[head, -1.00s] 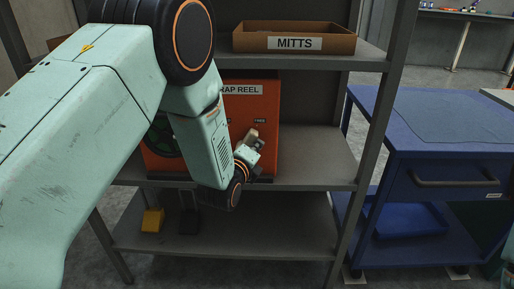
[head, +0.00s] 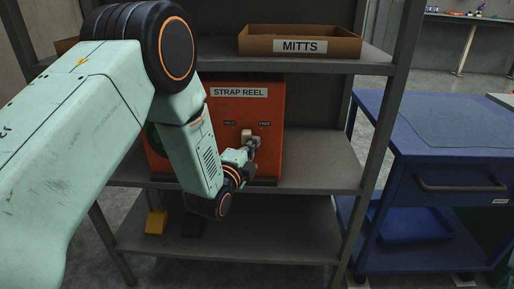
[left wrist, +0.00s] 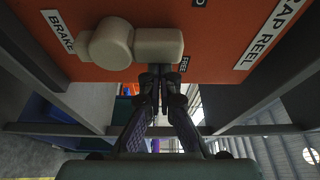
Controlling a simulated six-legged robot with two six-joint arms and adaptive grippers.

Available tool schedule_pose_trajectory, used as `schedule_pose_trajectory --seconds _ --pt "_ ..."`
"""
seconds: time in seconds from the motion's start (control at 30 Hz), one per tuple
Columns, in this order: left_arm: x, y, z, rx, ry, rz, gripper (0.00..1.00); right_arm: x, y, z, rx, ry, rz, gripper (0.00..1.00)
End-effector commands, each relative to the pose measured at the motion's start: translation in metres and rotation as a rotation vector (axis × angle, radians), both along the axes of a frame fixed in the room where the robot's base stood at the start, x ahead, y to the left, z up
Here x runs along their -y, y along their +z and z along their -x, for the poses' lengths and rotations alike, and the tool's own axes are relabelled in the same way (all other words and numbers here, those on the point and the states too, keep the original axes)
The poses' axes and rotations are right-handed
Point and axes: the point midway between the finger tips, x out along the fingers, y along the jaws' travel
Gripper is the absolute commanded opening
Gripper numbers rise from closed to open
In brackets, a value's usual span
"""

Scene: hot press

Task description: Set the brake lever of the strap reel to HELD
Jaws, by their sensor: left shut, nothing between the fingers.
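The strap reel (head: 270,105) is an orange box on the middle shelf, with HELD marked at the left and FREE at the right of its front. Its beige brake lever (head: 246,133) points upward between the two marks. In the left wrist view, turned sideways, the lever (left wrist: 110,43) shows a round hub and a blocky handle, with FREE just below the handle. My left gripper (left wrist: 160,78) is shut and empty, its tips against or very close to the handle's FREE side; I cannot tell if they touch. In the head view the gripper (head: 250,145) partly covers the lever's lower part.
A MITTS box (head: 340,47) stands on the shelf above. A yellow block (head: 155,222) and a dark block (head: 193,224) lie on the lower shelf. A grey shelf post (head: 375,130) and a blue cart (head: 400,185) stand to the right. The middle shelf is clear right of the reel.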

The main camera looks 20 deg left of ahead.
Motion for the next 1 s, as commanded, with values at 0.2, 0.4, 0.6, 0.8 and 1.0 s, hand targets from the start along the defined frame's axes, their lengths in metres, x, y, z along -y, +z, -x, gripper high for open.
schedule_pose_trajectory --seconds 0.2,0.4,0.6,0.8,1.0 --pt "-0.010 0.001 0.003 0.053 0.003 0.186 0.00 0.000 -0.004 0.000 0.000 0.000 0.000 0.40" --pt "-0.017 0.003 0.005 0.093 0.002 0.327 0.00 0.000 -0.004 0.000 0.000 0.000 0.000 0.40" --pt "-0.022 0.003 0.006 0.106 0.002 0.371 0.00 0.000 -0.003 0.000 0.000 0.000 0.000 0.40" --pt "-0.024 0.003 0.007 0.105 0.001 0.369 0.00 0.000 -0.002 0.000 0.000 0.000 0.000 0.40" --pt "-0.025 0.002 0.007 0.105 0.002 0.368 0.00 0.000 -0.002 0.000 0.000 0.000 0.000 0.40"
